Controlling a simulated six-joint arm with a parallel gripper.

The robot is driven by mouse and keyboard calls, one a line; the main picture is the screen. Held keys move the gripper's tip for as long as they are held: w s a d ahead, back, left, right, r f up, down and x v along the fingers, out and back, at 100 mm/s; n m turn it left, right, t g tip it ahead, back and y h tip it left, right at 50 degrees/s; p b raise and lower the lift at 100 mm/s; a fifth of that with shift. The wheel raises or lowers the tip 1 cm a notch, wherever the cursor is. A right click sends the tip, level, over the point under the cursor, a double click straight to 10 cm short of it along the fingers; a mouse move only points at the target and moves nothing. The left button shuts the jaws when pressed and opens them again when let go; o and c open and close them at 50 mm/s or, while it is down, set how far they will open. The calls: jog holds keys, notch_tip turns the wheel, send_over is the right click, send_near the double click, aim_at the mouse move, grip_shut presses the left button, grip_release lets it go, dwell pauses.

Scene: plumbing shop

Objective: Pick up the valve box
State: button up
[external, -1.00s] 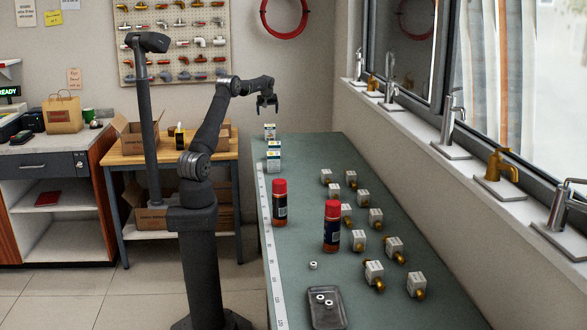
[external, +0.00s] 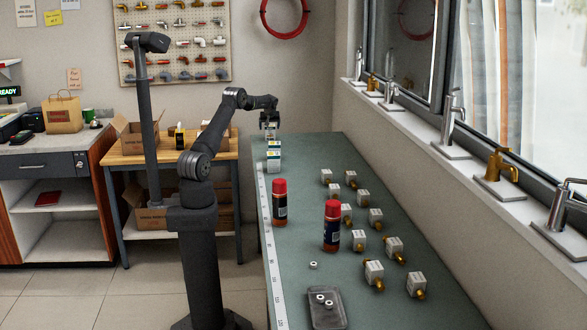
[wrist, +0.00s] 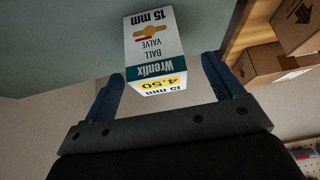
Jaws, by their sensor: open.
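The valve box (wrist: 154,48) is a white carton with a dark green band and a yellow price strip, marked ball valve 15 mm. In the wrist view it appears upside down, between and beyond the tips of my open gripper (wrist: 164,70). In the external view my gripper (external: 269,125) points down at the far end of the green bench, right over the valve box (external: 270,136).
Two red-capped cans (external: 280,203) (external: 332,226), several white-tagged brass fittings (external: 374,272) and a grey tray (external: 327,312) are farther forward. Cardboard boxes (wrist: 280,55) sit on the wooden table beside the bench.

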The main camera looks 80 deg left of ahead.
aim_at(270, 131)
jog(key=shift+x, duration=2.6)
jog(key=shift+w, duration=0.2)
jog(key=shift+c, duration=0.5)
jog(key=shift+r, duration=0.1)
jog(key=c, duration=1.2)
jog(key=shift+o, duration=0.2)
jog(key=shift+r, duration=0.1)
